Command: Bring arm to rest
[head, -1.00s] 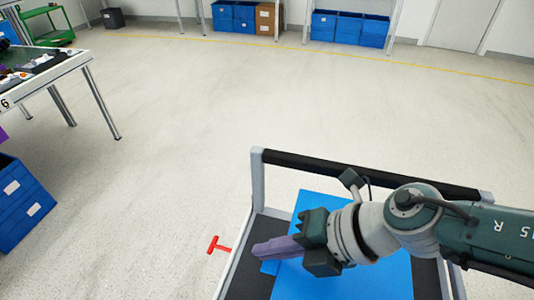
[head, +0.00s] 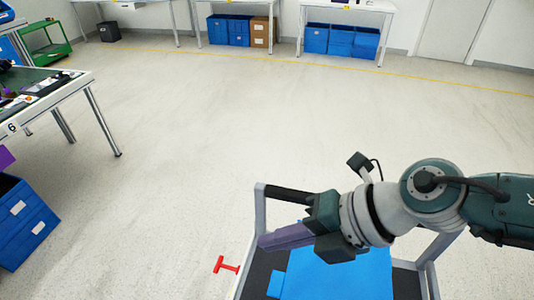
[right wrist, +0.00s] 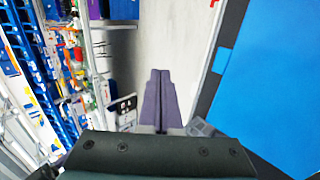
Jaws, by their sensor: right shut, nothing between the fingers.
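My right gripper (head: 264,241) shows in the head view at the lower middle, its arm coming in from the right. Its purple fingers are shut together with nothing between them and point left. It is in the air above a cart (head: 259,215) that carries a blue panel (head: 345,275). In the right wrist view the closed fingers (right wrist: 160,85) show at the centre, with the blue panel (right wrist: 275,80) to their right. My left gripper is not in view.
A table (head: 75,90) marked 6 stands at the left, with blue crates (head: 22,222) below it. A red T-shaped handle (head: 226,265) is beside the cart. Blue bins (head: 340,40) stand under tables along the back wall. The floor between is clear.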

